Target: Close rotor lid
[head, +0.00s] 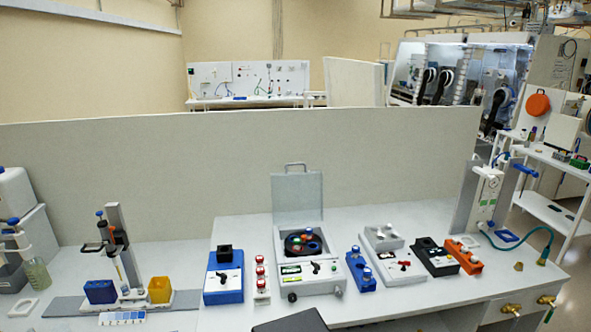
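A white centrifuge-like device (309,277) stands in the middle of the bench. Its flat grey lid (297,200) is raised upright at the back, with a handle on its top edge. Below the open lid, a dark round rotor (292,244) shows in the well, with small coloured pieces in it, including a blue one and a red one. The device's front has a green display, a black knob and a round grey knob. My gripper is not in view.
A blue device (224,284) and a strip with red-topped knobs (262,279) stand left of the centrifuge. A blue block (360,272), a white device (397,267), a black box (435,258) and an orange block (466,256) stand right. A grey partition (120,160) rises behind.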

